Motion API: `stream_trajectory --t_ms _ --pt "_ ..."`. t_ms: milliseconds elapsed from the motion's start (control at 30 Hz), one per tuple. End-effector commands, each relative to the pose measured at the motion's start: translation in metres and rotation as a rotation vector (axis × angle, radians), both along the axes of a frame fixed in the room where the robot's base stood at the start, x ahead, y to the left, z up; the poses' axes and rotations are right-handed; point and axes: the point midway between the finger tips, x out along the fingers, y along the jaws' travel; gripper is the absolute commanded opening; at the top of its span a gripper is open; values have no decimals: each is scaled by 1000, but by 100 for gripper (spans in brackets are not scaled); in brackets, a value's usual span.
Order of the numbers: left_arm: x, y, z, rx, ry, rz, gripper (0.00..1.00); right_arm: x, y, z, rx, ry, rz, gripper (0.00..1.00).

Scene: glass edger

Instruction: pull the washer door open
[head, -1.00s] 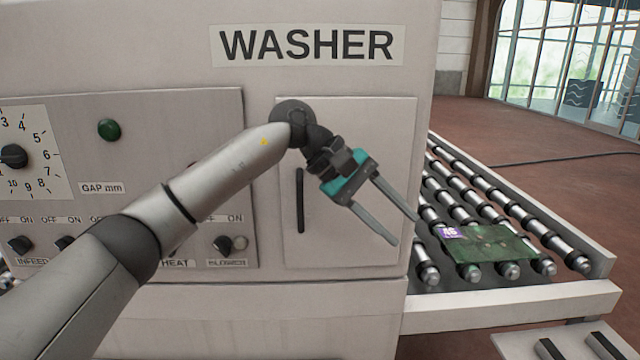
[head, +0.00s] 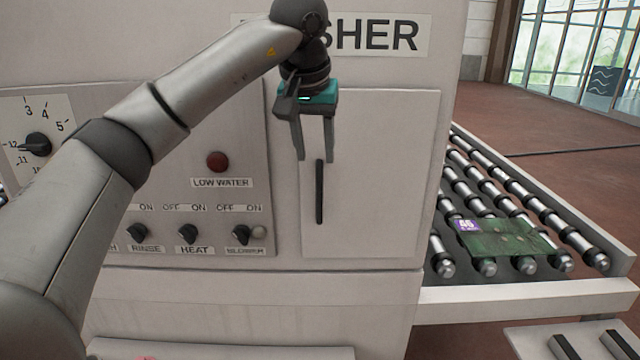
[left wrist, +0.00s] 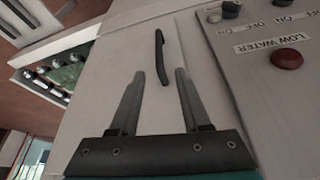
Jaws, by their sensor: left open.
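The washer door (head: 385,170) is a pale upright panel on the washer front, flush with the panel around it. Its black vertical bar handle (head: 320,192) is near the door's left edge. My left gripper (head: 315,160) points down, open and empty, with its fingertips just above the handle's top end in the head view. In the left wrist view the handle (left wrist: 161,58) lies beyond the fingertips of the gripper (left wrist: 160,75), roughly in line with the gap between them. Whether the fingers touch the door cannot be told. My right gripper is out of view.
A control panel with knobs and a red low-water lamp (head: 217,161) is left of the door. A roller conveyor (head: 590,262) carrying a green glass pane (head: 505,238) with a purple label runs along the right. The floor beyond is open.

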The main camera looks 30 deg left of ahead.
Motion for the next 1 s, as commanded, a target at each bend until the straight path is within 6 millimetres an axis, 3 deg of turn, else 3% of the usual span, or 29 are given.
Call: stream_trajectory --t_ms 200,400,867,1000 --pt "16 6 -45 -1 5 1 47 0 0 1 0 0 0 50" --pt "28 10 -72 -2 4 1 47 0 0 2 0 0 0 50" --pt "32 11 -84 -2 -1 -1 47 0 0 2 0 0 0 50" --pt "33 11 -83 -2 -1 -1 31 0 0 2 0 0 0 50"
